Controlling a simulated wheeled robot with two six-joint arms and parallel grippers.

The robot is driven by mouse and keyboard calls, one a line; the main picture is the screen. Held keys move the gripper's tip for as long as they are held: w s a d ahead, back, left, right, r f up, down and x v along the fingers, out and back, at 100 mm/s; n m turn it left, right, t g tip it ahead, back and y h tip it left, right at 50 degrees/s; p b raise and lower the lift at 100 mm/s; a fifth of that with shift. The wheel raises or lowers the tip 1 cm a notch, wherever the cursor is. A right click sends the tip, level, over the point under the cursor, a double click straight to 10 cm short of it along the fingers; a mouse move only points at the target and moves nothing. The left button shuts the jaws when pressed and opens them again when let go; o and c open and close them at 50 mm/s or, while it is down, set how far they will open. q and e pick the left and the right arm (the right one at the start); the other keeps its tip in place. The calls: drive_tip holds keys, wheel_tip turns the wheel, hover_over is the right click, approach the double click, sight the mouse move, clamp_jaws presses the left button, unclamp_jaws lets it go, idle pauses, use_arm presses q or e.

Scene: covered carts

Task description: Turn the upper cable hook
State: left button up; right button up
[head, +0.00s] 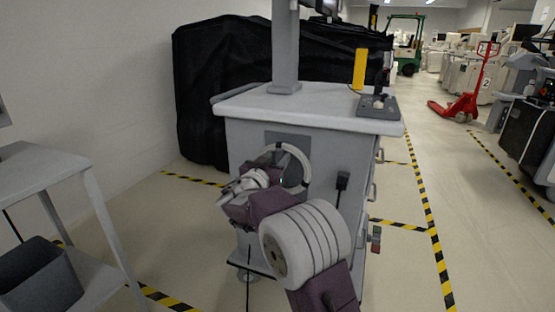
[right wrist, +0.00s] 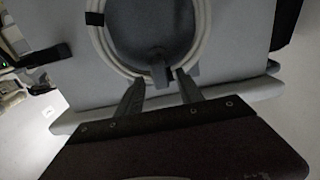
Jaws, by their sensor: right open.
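A coil of pale cable (head: 303,163) hangs on a grey plate on the near side of the grey cart (head: 320,135). It also shows in the right wrist view (right wrist: 92,45) as a ring with a dark band on its left. The upper cable hook (right wrist: 160,74) is a dark grey tab at the edge of this ring. My right gripper (right wrist: 161,80) is open, with one fingertip on each side of the hook; I cannot tell whether they touch it. In the head view my right wrist hides the fingertips and part of the coil. My left gripper is not in view.
A dark device (head: 378,106) and a yellow object (head: 360,69) stand on the cart top, beside a grey post (head: 286,45). A black covered cart (head: 215,90) stands behind. A grey table (head: 40,170) with a dark bin (head: 40,280) is at left.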

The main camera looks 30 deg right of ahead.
drive_tip(key=shift+w+d, duration=0.5)
drive_tip(key=shift+d, duration=0.05)
clamp_jaws()
